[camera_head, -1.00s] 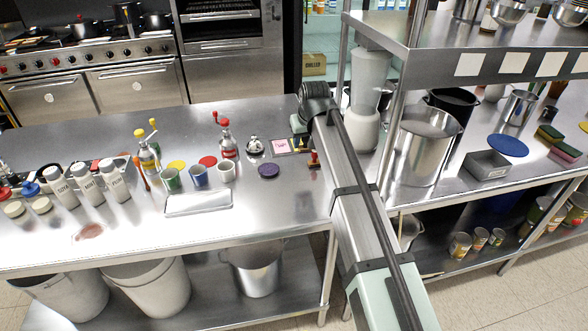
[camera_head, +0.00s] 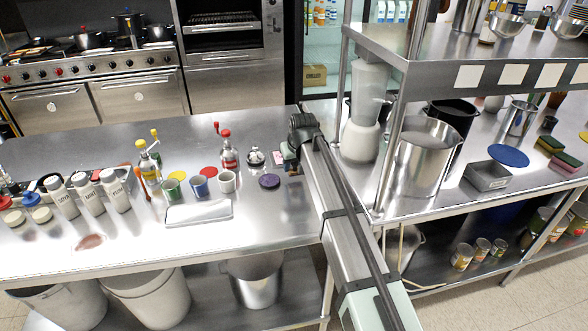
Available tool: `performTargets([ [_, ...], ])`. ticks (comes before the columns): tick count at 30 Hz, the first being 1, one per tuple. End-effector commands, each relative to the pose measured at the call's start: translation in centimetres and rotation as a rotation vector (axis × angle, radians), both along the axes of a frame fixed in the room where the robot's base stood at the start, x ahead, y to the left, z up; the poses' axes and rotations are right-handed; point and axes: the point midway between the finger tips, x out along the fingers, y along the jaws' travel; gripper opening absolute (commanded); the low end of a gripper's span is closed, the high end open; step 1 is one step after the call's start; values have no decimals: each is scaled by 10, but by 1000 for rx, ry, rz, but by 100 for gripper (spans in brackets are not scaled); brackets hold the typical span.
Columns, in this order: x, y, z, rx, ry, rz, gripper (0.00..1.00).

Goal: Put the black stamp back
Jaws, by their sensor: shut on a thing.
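My gripper (camera_head: 291,162) is at the far end of my arm, low over the right part of the steel table (camera_head: 120,245). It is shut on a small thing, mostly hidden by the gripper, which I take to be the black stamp. Its shape and any gap to the table cannot be made out. A sheet with a pink mark (camera_head: 279,157) lies just left of the gripper, partly covered by it. The place where a red-topped wooden stamp showed before is hidden behind my arm.
A purple round lid (camera_head: 269,181), a service bell (camera_head: 254,157) and a red-capped bottle (camera_head: 228,155) stand left of the gripper. Cups and a white tray (camera_head: 199,213) are farther left.

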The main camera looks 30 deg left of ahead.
Motion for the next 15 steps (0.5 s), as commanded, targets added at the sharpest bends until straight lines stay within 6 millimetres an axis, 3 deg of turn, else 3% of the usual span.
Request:
performTargets([
  [5, 0, 0, -20, 0, 0, 0, 25],
  [15, 0, 0, -22, 0, 0, 0, 25],
])
